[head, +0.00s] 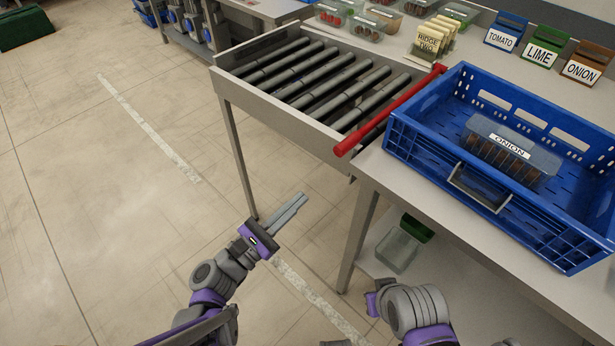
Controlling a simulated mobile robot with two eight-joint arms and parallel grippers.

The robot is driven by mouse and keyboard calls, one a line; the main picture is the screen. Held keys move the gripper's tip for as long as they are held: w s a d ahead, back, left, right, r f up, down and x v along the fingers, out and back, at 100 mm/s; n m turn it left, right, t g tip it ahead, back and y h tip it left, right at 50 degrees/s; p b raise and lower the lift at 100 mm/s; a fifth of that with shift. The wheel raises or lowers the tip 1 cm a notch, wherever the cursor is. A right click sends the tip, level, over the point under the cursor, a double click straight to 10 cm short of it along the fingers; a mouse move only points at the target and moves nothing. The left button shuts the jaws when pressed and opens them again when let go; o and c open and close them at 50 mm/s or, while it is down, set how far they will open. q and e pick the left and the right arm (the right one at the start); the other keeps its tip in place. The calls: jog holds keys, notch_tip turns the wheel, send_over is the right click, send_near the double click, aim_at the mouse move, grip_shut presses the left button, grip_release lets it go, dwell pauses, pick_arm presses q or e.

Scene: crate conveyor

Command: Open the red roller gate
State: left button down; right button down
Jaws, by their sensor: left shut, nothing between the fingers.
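The red roller gate (392,108) is a long red bar. It lies across the right end of the roller conveyor (318,83), between the rollers and the table with the blue crate. My left gripper (303,198) is shut and empty. It is in front of the conveyor, below and to the left of the bar's near end, and apart from it. My right arm shows at the bottom, below the table edge; its fingers cannot be made out.
A blue crate (424,146) holding a clear box labelled ONION (545,160) stands on the table right of the bar. Label stands (503,36) and boxes line the back. Table legs and a lower shelf with containers (397,250) are below.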

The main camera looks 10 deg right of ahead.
pick_arm(q)
jog(key=x, duration=0.9)
jog(key=shift+d+r, duration=0.1)
jog(key=shift+d, duration=0.15)
jog(key=r, duration=0.4)
jog(key=shift+s+d, duration=0.15)
jog(key=shift+d, duration=0.25)
jog(key=shift+r, duration=0.15)
